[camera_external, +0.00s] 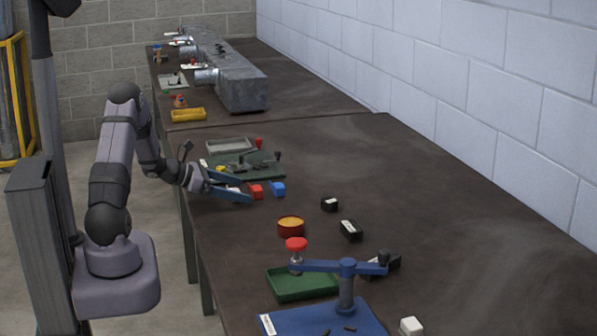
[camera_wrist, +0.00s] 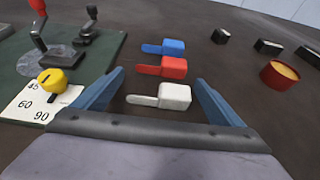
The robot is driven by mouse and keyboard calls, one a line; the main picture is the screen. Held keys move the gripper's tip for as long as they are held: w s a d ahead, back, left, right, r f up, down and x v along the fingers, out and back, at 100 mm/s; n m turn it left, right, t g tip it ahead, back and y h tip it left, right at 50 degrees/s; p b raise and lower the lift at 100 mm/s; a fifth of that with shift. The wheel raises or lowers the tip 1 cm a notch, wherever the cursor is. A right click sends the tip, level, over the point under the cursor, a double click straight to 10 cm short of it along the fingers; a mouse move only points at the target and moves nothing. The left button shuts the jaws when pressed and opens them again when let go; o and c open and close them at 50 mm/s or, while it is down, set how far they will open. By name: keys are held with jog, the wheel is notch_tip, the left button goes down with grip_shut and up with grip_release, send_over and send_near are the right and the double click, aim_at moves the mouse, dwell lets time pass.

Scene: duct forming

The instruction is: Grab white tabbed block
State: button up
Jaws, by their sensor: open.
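In the wrist view the white tabbed block (camera_wrist: 174,96) lies on the dark table, its flat tab pointing left. My gripper (camera_wrist: 152,92) is open, with one blue finger on each side of the white block; I cannot tell whether either touches it. The red tabbed block (camera_wrist: 174,67) and the blue tabbed block (camera_wrist: 173,47) lie in a row beyond it. In the external view my gripper (camera_external: 243,189) is low over the table's left side, beside the red block (camera_external: 255,190) and blue block (camera_external: 278,188). There the white block is mostly hidden by my gripper.
A green fixture plate (camera_wrist: 85,62) with levers, a yellow knob (camera_wrist: 52,80) and an angle scale lies close on the left. An orange-red round container (camera_wrist: 279,75) and several black blocks (camera_wrist: 267,46) stand to the right. Bare table lies between them and the tabbed blocks.

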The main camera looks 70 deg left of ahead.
jog(key=c, duration=1.1)
jog(key=shift+r, duration=0.1)
jog(key=shift+c, duration=0.2)
